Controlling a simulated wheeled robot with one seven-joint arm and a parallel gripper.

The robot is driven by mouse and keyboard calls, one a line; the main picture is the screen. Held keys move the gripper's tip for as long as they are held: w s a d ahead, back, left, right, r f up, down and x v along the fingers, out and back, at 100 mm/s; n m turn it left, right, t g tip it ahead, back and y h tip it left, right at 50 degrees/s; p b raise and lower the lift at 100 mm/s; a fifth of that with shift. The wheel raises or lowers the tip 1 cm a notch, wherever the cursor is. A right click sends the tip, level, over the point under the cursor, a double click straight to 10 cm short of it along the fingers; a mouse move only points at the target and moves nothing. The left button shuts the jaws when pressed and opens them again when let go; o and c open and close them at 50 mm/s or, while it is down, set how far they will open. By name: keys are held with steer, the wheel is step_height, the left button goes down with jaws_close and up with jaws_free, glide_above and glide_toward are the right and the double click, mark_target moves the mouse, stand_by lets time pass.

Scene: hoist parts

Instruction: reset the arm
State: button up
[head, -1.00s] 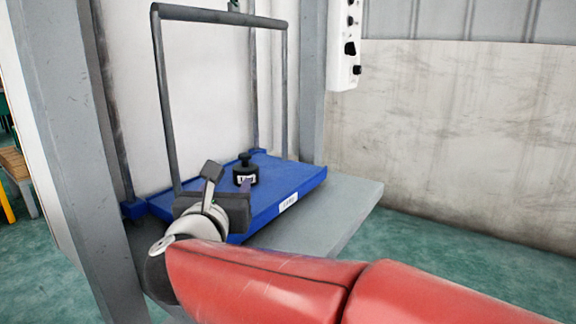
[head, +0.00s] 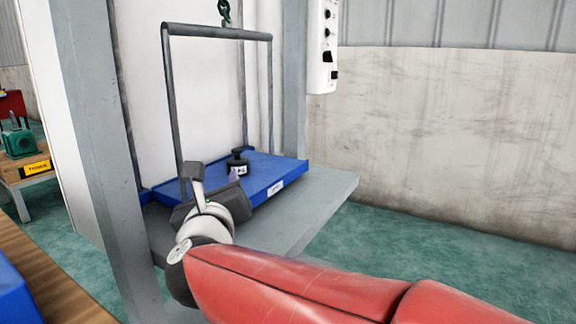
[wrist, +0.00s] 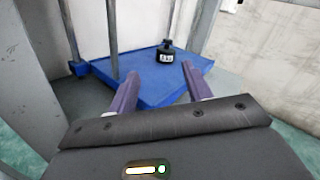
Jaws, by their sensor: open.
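My gripper (wrist: 158,90) is open in the wrist view, its two purple fingers spread with nothing between them. In the head view my gripper (head: 232,178) is partly hidden by its own wrist, in front of the blue platform (head: 275,178). A black weight (head: 238,161) with a white label stands upright on the platform. The weight also shows in the wrist view (wrist: 166,53), beyond my fingertips and apart from them. The blue platform (wrist: 160,92) fills the middle of that view.
A grey frame post (head: 95,150) stands close at the left of my arm. A hanging bar frame (head: 215,32) rises over the platform to a green hook (head: 224,12). A grey shelf (head: 325,195) lies below. A white control box (head: 323,45) hangs on the right post. A table with a green machine (head: 18,140) stands at left.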

steer(key=s+d+f+n+g+h+p, duration=0.1)
steer(key=s+d+f+n+g, duration=0.5)
steer(key=d+n, duration=0.8)
steer(key=s+d+f+n+g+h+p, duration=0.1)
steer(key=s+d+f+n+g+p, duration=0.2)
steer(key=s+d+f+n+g, duration=0.3)
steer(key=s+d+f+n, duration=0.4)
steer(key=s+d+n, duration=0.4)
steer(key=n, duration=0.2)
steer(key=shift+s+f+g+h, duration=0.15)
steer(key=shift+s+g+h, duration=0.1)
steer(key=shift+g+h, duration=0.05)
